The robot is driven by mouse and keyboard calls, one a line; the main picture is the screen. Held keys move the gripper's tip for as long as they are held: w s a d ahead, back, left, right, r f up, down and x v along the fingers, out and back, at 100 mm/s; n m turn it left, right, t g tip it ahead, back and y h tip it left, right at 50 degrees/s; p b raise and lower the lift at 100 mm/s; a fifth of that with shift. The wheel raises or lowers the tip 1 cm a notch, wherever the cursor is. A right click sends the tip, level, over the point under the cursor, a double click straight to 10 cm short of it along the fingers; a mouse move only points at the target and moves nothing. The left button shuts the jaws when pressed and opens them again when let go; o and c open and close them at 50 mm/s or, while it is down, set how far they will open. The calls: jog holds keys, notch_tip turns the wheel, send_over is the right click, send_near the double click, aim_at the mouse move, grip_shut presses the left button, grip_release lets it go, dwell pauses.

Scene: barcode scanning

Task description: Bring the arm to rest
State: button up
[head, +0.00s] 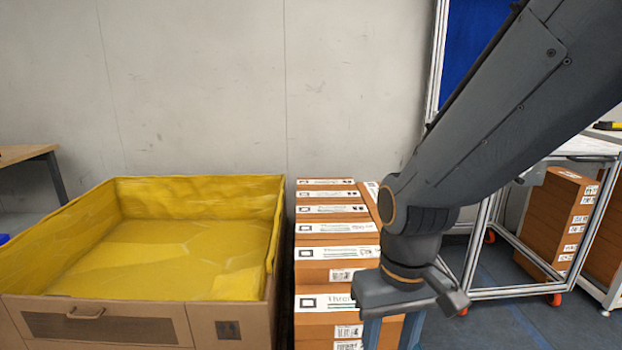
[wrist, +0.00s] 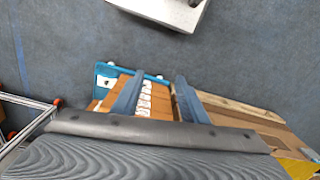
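My arm reaches in from the upper right of the head view and bends down at a joint. My gripper (head: 393,337) hangs from it, pointing down, in front of the right side of the stacked brown boxes (head: 322,303). The lower ends of its fingers are cut off by the frame's bottom edge. In the wrist view, the two dark blue fingers of my gripper (wrist: 157,96) stand apart. Brown boxes with white labels (wrist: 147,100) show beyond and between them; I see nothing held.
A carton lined with yellow film (head: 105,314) stands left of the stack. A white-framed table (head: 515,293) on casters is at the right, with more brown boxes (head: 560,222) beside it. A wooden table (head: 28,152) is far left. Grey floor (wrist: 255,65) is open in the wrist view.

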jog(key=s+d+r+m+p, duration=0.1)
jog(key=d+r+m+p, duration=0.1)
jog(key=d+r+p, duration=0.5)
jog(key=r+p, duration=0.1)
jog(key=p, duration=0.2)
jog(key=shift+s+d+r, duration=0.15)
jog(key=shift+s+r, duration=0.05)
dwell(0.5)
